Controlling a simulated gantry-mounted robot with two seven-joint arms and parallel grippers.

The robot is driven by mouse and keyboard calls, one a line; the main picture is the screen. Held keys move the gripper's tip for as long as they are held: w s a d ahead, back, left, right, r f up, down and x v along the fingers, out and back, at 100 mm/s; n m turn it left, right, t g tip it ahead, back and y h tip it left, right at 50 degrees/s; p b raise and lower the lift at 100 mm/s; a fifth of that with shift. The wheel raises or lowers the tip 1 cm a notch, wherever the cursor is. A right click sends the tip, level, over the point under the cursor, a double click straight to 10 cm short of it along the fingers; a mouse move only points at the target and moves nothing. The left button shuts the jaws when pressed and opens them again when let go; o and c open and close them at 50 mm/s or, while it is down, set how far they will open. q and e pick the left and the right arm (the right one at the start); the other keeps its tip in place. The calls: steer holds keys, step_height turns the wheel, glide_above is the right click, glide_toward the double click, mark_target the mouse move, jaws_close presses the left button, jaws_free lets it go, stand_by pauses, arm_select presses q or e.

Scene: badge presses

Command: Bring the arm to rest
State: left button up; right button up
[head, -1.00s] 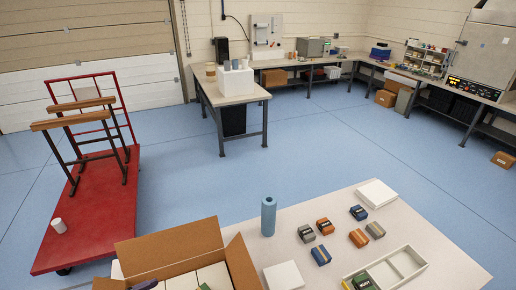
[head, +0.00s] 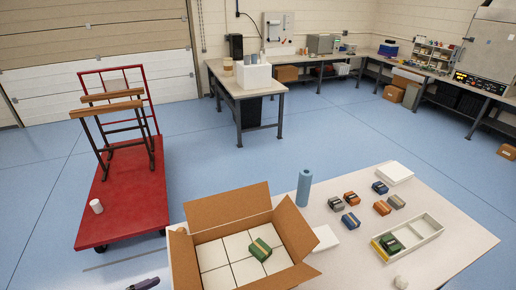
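A dark purple-grey part (head: 143,284) shows at the bottom edge, left of the cardboard box; it looks like the tip of my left gripper, but it is too cut off to tell whether it is open or shut. My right gripper is not in view. An open cardboard box (head: 287,228) stands on the near table (head: 440,190), with white blocks inside and a green banded block (head: 260,249) on top of them.
Several small coloured blocks, including an orange one (head: 382,208), lie behind the tray near a blue cylinder (head: 304,188). A pale lump (head: 401,282) is at the bottom edge. A red cart (head: 120,205) stands at the left. The blue floor between is clear.

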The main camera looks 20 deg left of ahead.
arm_select(q)
steer(key=s+d+f+n+g+y+b, duration=0.1)
steer(key=s+d+f+n+y+b, duration=0.15)
steer(key=f, duration=0.35)
steer(key=s+d+f+n+g+y+b, duration=0.1)
steer(key=s+d+f+g+y+b, duration=0.1)
steer(key=s+d+f+y+b, duration=0.3)
steer(key=s+d+f+g+h+b, duration=0.2)
steer(key=s+d+g+b, duration=0.1)
steer(key=s+d+g, duration=0.3)
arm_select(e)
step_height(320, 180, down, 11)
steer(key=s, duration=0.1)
arm_select(q)
step_height(320, 180, up, 20)
steer(key=p, duration=2)
steer(key=shift+d+t+y+p, duration=0.3)
steer(key=shift+d+t+y, duration=0.05)
steer(key=shift+t, duration=0.05)
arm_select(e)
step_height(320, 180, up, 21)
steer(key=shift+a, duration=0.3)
